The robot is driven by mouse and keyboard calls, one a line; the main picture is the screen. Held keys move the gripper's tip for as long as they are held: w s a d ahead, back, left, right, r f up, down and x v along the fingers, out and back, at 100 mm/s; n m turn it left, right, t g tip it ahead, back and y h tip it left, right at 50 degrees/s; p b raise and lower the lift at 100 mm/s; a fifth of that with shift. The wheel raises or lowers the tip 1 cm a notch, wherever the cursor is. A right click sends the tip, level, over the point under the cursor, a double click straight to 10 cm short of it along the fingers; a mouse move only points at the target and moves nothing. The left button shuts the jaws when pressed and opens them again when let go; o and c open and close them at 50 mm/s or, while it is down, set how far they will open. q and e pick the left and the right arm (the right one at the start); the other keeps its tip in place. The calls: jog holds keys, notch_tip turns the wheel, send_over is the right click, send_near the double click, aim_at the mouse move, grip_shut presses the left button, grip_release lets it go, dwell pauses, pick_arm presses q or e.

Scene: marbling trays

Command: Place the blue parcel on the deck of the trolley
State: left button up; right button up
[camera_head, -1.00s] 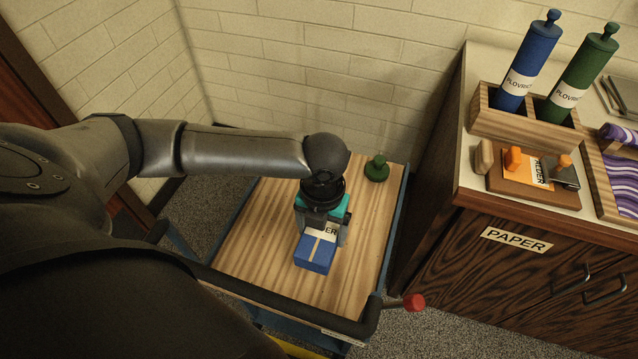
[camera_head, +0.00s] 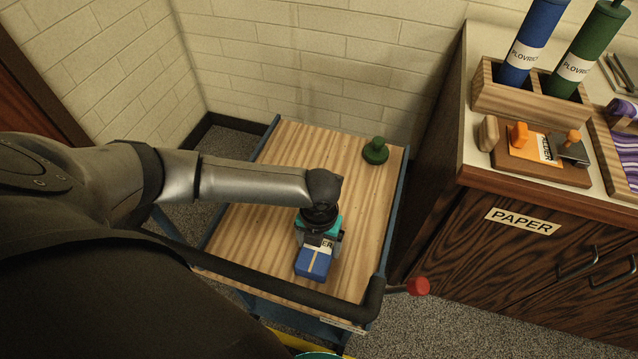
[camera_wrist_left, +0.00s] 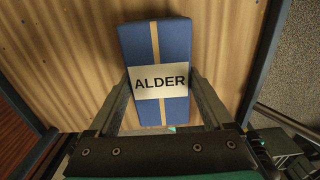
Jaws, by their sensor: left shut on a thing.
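The blue parcel (camera_head: 313,265) has a tan stripe and a white label. In the left wrist view the parcel (camera_wrist_left: 180,40) reads "ALDER". My left gripper (camera_head: 319,241) is shut on the parcel, one finger on each side of its label. Both are over the front middle of the trolley's wooden deck (camera_head: 250,235). The deck (camera_wrist_left: 60,60) also fills the background of the left wrist view. I cannot tell whether the parcel touches the deck. My right gripper is not in view.
A green knobbed weight (camera_head: 375,152) stands at the deck's back right. A dark handle bar (camera_head: 280,289) runs along the near side, with a red-knobbed lever (camera_head: 417,287) at its right. A cabinet (camera_head: 500,255) stands to the right. The deck's left is clear.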

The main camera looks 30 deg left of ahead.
pick_arm(q)
jog(key=o, duration=1.5)
notch_tip(320, 180, up, 12)
jog(key=p, duration=0.4)
jog(key=shift+r, duration=0.1)
